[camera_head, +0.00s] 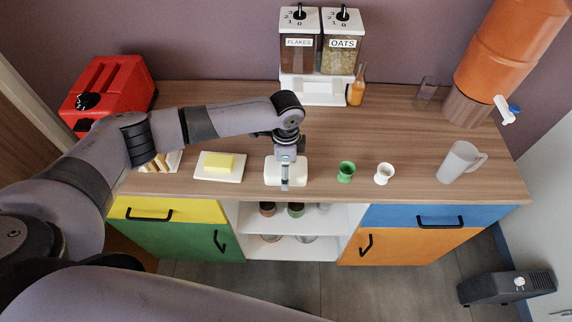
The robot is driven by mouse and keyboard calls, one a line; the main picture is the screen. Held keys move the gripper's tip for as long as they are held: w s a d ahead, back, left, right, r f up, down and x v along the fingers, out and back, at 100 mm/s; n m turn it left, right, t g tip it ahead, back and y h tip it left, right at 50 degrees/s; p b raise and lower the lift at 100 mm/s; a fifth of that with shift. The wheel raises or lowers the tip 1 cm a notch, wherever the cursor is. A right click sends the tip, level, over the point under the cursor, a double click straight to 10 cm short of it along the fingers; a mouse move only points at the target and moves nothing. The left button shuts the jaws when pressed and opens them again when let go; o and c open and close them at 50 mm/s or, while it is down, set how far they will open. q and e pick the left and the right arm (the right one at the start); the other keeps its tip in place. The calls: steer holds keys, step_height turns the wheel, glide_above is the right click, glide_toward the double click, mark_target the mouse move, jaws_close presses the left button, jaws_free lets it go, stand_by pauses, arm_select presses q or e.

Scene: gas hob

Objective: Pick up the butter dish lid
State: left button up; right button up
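The white butter dish lid (299,173) is on the counter just right of the butter dish, or very slightly above it; I cannot tell which. My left gripper (285,182) points down at the lid, with a finger in front of the lid's middle. The arm hides the lid's back part, and I cannot see whether the fingers grip it. The white butter dish base (203,175) stands to the left, with a yellow block of butter (219,162) uncovered on it. My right gripper is not in view.
A toast holder (172,163) and a red toaster (110,85) are at the left. A green egg cup (346,172), a white cup (384,173) and a frosted jug (459,162) stand to the right. Cereal dispensers (318,85) are behind. The counter's front edge is close to the lid.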

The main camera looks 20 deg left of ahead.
arm_select(q)
steer(key=shift+f, duration=0.35)
steer(key=shift+c, duration=0.3)
steer(key=c, duration=1.3)
steer(key=shift+r, duration=0.1)
